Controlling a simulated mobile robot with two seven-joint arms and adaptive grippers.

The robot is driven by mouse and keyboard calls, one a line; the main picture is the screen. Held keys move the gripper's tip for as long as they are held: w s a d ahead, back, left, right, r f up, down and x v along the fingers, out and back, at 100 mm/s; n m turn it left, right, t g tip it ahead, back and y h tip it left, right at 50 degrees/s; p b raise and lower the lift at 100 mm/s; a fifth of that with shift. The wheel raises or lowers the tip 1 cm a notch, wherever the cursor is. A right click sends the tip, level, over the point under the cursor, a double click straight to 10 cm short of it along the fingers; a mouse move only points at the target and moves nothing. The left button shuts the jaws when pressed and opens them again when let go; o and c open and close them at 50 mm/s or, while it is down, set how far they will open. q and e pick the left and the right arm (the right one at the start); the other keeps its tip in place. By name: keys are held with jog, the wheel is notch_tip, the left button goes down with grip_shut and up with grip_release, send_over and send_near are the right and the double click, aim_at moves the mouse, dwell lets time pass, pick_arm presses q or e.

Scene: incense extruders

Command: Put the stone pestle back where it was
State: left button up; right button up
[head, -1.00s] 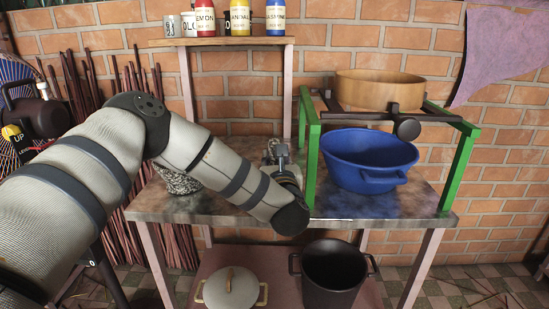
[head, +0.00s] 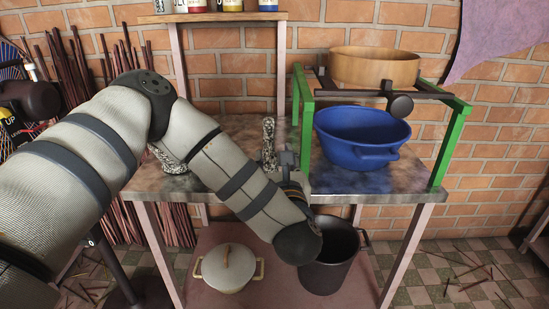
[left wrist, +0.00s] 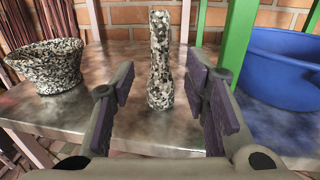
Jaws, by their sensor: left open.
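The stone pestle (head: 268,143), speckled black and white, stands upright on the worktable. It also shows in the left wrist view (left wrist: 160,60), centred in the gap ahead of my open fingers and touching neither. My left gripper (head: 287,162) is open and empty, on the near side of the pestle; its fingers (left wrist: 163,85) also show in the left wrist view. A matching speckled stone mortar (left wrist: 45,68) stands on the table to the left of the pestle. In the head view it is mostly hidden behind my left arm. My right gripper is out of view.
A blue basin (head: 362,138) stands right of the pestle, under a green-legged frame (head: 454,140) bearing a wooden sieve (head: 374,68). A lidded pot (head: 228,272) and a dark pot (head: 328,277) stand on the lower shelf. A brick wall is behind.

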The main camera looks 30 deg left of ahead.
pick_arm(q)
jog(key=s+d+f+m+g+h, duration=0.2)
jog(key=s+d+f+m+h, duration=0.2)
jog(key=s+f+m, duration=0.35)
jog(key=s+d+f+m+g+h, duration=0.2)
jog(key=s+d+f+m+h, duration=0.2)
jog(key=f+m, duration=0.55)
jog(key=s+d+f+m+g+h, duration=0.25)
jog(key=s+d+f+m, duration=0.2)
jog(key=f+m, duration=0.4)
jog(key=s+a+f+m+g+h, duration=0.1)
jog(key=s+f+m+g, duration=0.2)
jog(key=s+m, duration=0.5)
jog(key=s+a+f+m+g+h, duration=0.1)
jog(key=s+f+m+g, duration=0.25)
jog(key=s, duration=0.75)
jog(key=s+a+r+m+g+p, duration=0.1)
jog(key=s+a+r+m+g, duration=0.2)
jog(key=s+m, duration=0.3)
jog(key=shift+s+r+m+y+p, duration=0.15)
jog(key=shift+s+m+y+p, duration=0.25)
jog(key=shift+s, duration=1.55)
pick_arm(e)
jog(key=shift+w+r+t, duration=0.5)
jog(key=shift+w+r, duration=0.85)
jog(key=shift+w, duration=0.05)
